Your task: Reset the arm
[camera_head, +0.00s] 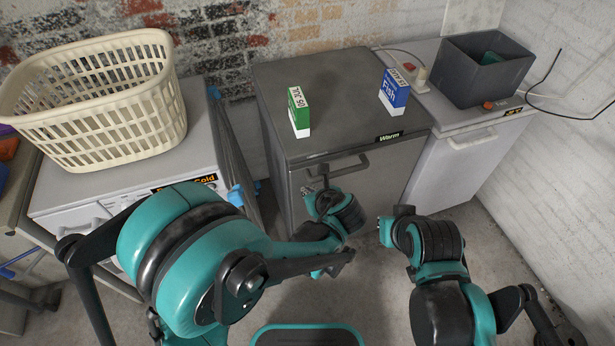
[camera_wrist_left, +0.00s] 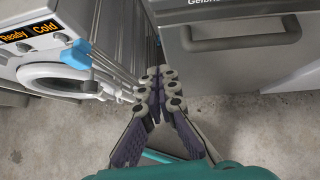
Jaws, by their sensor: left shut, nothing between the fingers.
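My left arm comes in from the left in the head view and reaches to the front of the dark grey cabinet (camera_head: 330,103). My left gripper (camera_head: 312,192) is near the left end of the cabinet's handle (camera_head: 345,167). In the left wrist view, the left gripper (camera_wrist_left: 158,82) has its fingertips together, with nothing held. The cabinet handle (camera_wrist_left: 230,40) is ahead and to the right of the fingers there, apart from them. My right gripper (camera_head: 394,222) is in front of the cabinet at the right; its fingers do not show clearly.
A green-and-white box (camera_head: 299,112) and a blue fish box (camera_head: 394,92) stand on the cabinet. A cream basket (camera_head: 95,105) sits on the washing machine (camera_head: 60,190) at left. A grey bin (camera_head: 470,75) stands on the right-hand unit (camera_head: 450,165). A folded drying rack (camera_head: 240,150) fills the left gap.

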